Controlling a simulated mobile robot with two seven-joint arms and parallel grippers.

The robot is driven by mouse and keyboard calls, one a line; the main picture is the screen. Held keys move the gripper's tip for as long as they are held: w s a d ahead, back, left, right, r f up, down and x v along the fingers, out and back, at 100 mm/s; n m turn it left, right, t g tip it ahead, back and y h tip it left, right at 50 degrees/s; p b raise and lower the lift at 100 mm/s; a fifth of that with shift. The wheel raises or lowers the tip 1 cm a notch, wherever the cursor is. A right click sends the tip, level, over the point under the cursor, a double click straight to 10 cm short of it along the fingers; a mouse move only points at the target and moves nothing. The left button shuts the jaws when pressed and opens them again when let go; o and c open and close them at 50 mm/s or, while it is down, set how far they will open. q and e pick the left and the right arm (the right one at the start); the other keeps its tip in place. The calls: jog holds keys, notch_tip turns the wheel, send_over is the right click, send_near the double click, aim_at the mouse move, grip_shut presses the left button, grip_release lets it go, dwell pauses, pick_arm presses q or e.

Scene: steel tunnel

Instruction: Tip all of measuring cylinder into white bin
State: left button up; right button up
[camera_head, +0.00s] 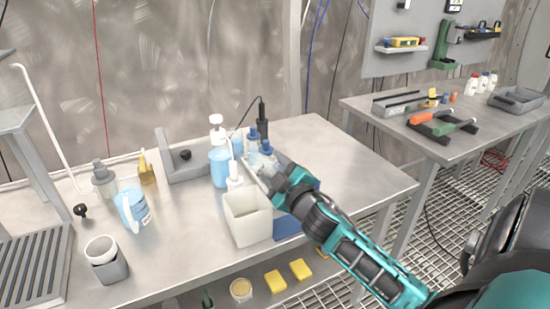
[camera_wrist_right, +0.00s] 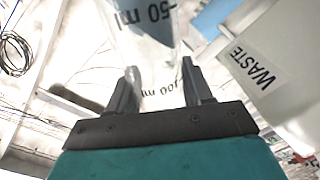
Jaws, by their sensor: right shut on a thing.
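The measuring cylinder (camera_wrist_right: 150,45) is clear, with dark marks reading 50 ml and 100 ml, in the right wrist view. My right gripper (camera_wrist_right: 160,78) is shut on it, one finger on each side. In the head view my right gripper (camera_head: 260,168) is above the bench, just behind and above the white bin; the cylinder is hard to make out there, and its contents cannot be told. The white bin (camera_head: 249,229) is open-topped, near the bench's front edge. Its WASTE label shows in the right wrist view, where the bin (camera_wrist_right: 285,50) is beside the cylinder. My left gripper is not in view.
Bottles with blue liquid (camera_head: 219,168) stand close behind the bin. A blue jug (camera_head: 134,212), a cup in a grey holder (camera_head: 110,271) and a grey stand (camera_head: 187,172) are further left. The bench is clear right of my gripper.

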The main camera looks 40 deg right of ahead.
dwell(0.3)
jog(key=shift+d+f+n, duration=0.15)
jog(key=shift+f+n, duration=0.05)
jog(key=shift+n, duration=0.4)
jog(key=shift+d+f+n, duration=0.15)
jog(key=shift+n, duration=0.45)
jog(key=shift+n, duration=0.7)
jog(key=shift+s+f+n, duration=0.1)
jog(key=shift+n, duration=0.4)
